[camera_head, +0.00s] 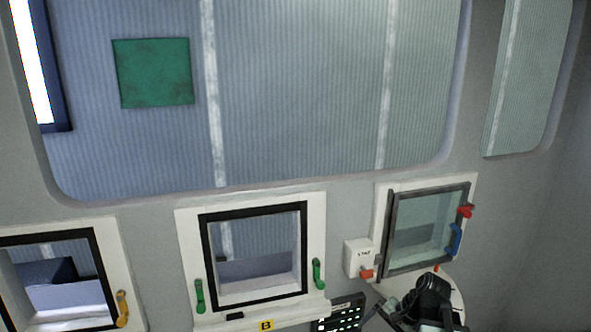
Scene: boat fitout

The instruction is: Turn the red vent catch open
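A red catch (465,211) sits at the upper right edge of the grey-framed right window (428,229). A blue catch (455,240) is just below it on the same edge. Another red lever (366,273) sticks out under a small white labelled box left of this window. A dark jointed mechanism, which looks like my arm, stands at the bottom right, below the window and apart from the red catch. I cannot make out the gripper's fingers or whether they hold anything.
The middle window (254,255) has two green catches (318,273). The left window has a yellow catch (122,308). A black panel with lit buttons (345,312) is at the bottom. A small red tip (436,268) shows below the right window. The wall right of it is bare.

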